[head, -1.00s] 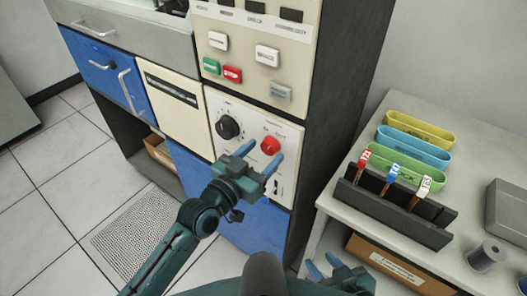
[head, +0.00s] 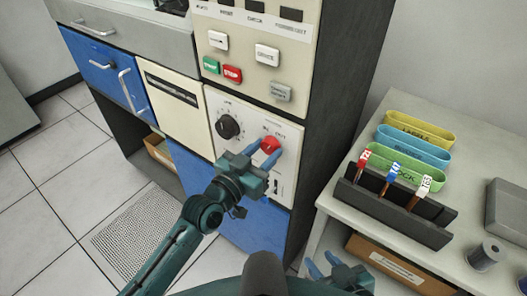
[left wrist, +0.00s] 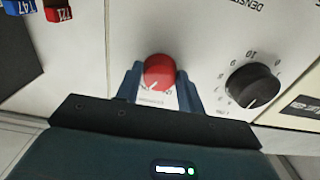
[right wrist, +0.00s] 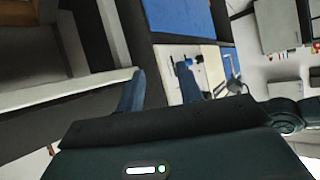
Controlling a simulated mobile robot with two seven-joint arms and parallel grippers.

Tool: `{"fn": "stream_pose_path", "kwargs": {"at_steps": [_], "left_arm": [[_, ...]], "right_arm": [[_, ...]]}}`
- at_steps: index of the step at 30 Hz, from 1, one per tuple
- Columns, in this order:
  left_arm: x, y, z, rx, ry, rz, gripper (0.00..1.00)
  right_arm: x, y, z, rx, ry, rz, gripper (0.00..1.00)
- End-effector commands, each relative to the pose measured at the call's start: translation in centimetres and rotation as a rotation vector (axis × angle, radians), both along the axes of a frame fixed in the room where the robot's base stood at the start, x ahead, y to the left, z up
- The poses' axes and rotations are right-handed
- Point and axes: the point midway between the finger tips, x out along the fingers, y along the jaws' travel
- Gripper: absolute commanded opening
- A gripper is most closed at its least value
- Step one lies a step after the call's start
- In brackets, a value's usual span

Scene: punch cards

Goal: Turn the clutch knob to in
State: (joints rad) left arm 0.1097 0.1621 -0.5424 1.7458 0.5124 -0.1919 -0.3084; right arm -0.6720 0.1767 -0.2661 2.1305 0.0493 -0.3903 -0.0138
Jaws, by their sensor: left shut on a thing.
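The clutch knob is a red round knob (head: 270,146) on the cream control panel (head: 287,183) of the machine. It also shows in the left wrist view (left wrist: 159,72), between the blue fingers. My left gripper (head: 262,153) is at the panel with its fingers on both sides of the red knob, shut on it. The small lettering around the knob is too blurred to read, so I cannot tell its setting. My right gripper (right wrist: 160,88) is open and empty; in the head view it is low, by the side table (head: 332,264).
A black dial (head: 228,127) sits left of the red knob. Green (head: 211,65) and red (head: 232,74) buttons are above. The side table at right holds colored trays (head: 410,150), a dark rack (head: 395,212) with tagged handles and a spool (head: 486,253).

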Motion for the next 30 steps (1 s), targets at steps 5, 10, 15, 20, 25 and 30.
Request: {"fn": "stream_pose_path", "kwargs": {"at_steps": [5, 10, 15, 20, 25, 30], "left_arm": [[0.0, 0.1, 0.0, -0.011, 0.009, 0.001, 0.15], [0.0, 0.0, 0.1, -0.058, 0.043, 0.001, 0.15], [0.0, 0.0, 0.2, -0.150, 0.109, 0.000, 0.15], [0.0, 0.0, 0.1, -0.264, 0.193, 0.000, 0.15], [0.0, -0.1, 0.2, -0.397, 0.288, 0.000, 0.15], [0.0, -0.1, 0.1, -0.525, 0.381, 0.000, 0.15]], "right_arm": [[0.0, 0.0, 0.1, -0.001, -0.001, 0.002, 0.36], [0.0, -0.1, 0.4, -0.010, -0.001, 0.006, 0.36], [-0.1, -0.3, 0.8, -0.026, -0.002, 0.011, 0.36], [-0.2, -0.4, 1.0, -0.035, 0.001, 0.014, 0.36], [-0.3, -0.6, 0.7, -0.040, 0.018, 0.010, 0.36], [-0.2, -0.8, 0.9, -0.039, 0.020, -0.002, 0.36]]}}
